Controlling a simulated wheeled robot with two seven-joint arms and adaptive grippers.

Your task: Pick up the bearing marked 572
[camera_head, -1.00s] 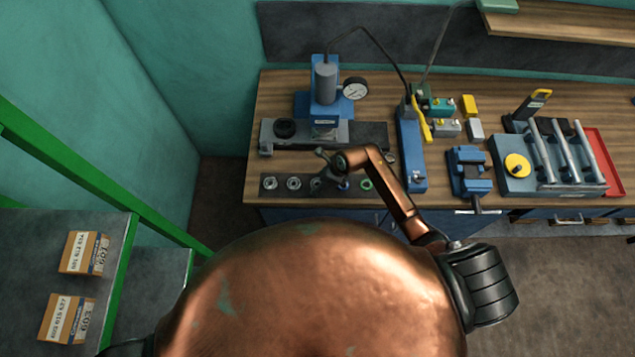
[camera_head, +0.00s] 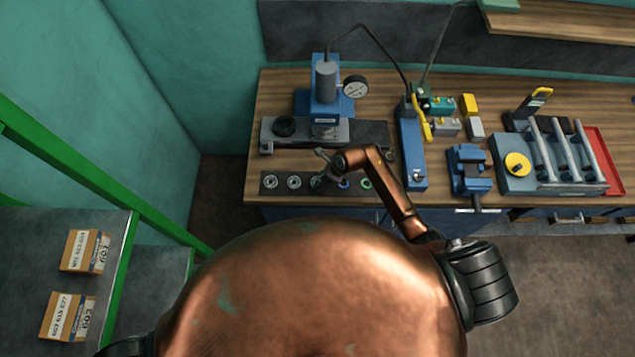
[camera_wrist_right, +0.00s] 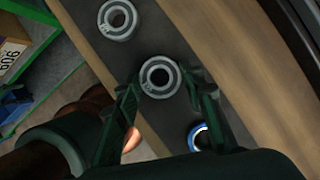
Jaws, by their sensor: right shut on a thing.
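My right gripper (camera_head: 319,178) is over the dark strip (camera_head: 315,193) along the front edge of the workbench. In the right wrist view, its fingers (camera_wrist_right: 163,84) are closed on either side of a grey ring-shaped bearing (camera_wrist_right: 146,79), which looks upright-on to the camera with its bore showing. No marking on it can be read, and I cannot tell whether it is clear of the strip. Two grey bearings (camera_head: 270,183) (camera_head: 294,183) lie to the left, and a blue-ringed bearing (camera_head: 344,184) and a green-ringed one (camera_head: 366,184) to the right. My left gripper is out of view.
A blue press (camera_head: 325,95) with a gauge (camera_head: 355,88) stands behind the strip. A blue vise (camera_head: 468,173) and a grey-blue fixture with rods (camera_head: 550,180) stand at the right. Boxes (camera_head: 84,251) sit on a shelf at the lower left.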

